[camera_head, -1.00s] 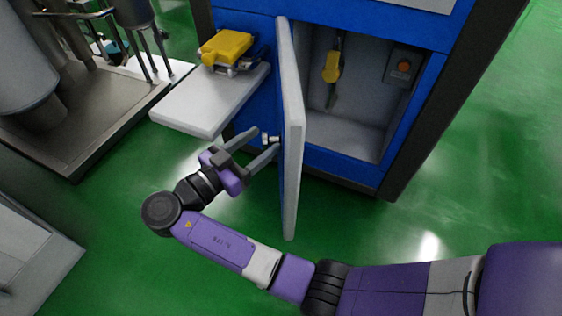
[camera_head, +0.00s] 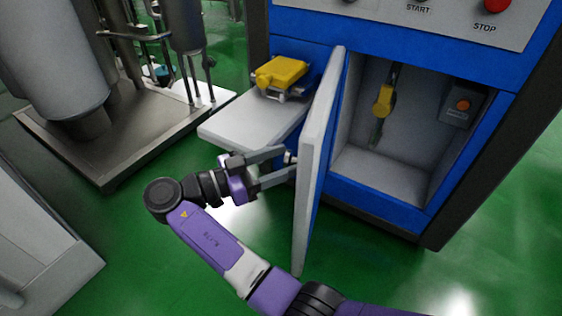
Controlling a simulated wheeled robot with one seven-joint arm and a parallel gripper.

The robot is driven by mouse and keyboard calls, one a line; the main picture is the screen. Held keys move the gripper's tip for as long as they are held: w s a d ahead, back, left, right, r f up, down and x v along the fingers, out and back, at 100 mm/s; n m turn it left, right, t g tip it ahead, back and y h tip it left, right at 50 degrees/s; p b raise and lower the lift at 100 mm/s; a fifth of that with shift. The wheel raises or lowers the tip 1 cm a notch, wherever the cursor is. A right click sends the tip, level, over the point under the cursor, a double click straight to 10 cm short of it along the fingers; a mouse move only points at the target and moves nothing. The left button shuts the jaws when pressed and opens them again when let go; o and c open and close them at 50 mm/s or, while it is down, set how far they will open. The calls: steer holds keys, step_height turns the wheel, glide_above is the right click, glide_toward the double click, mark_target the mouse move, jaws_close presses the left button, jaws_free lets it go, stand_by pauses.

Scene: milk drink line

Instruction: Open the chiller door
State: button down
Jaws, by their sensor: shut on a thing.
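The white and blue door (camera_head: 313,150) of the blue cabinet (camera_head: 375,212) stands swung open and is seen nearly edge-on. A grey compartment (camera_head: 385,175) shows to its right. My gripper (camera_head: 289,164) is at the left side of the door, with its two fingers on either side of a small pale handle (camera_head: 288,157). It is shut on this handle. The exact contact is small and partly hidden by the fingers and the door.
A yellow device (camera_head: 281,73) sits on a white shelf (camera_head: 245,125) left of the door, just above my gripper. A yellow-handled tool (camera_head: 383,100) and a button box (camera_head: 459,106) are inside the compartment. Metal equipment (camera_head: 110,130) stands at left. Green floor (camera_head: 210,270) is clear below.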

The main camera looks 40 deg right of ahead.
steer(key=c, duration=0.8)
jaws_free()
steer(key=shift+w+d, duration=0.4)
steer(key=shift+d, duration=0.45)
steer(key=shift+w+a+p, duration=0.1)
steer(key=shift+w+a, duration=0.1)
steer(key=shift+a, duration=1.15)
steer(key=shift+w+a+p, duration=0.1)
steer(key=shift+w+a, duration=0.05)
steer(key=shift+a, duration=1.25)
steer(key=shift+w+a+p, duration=0.1)
steer(key=shift+w+a, duration=0.1)
steer(key=shift+a, duration=1.15)
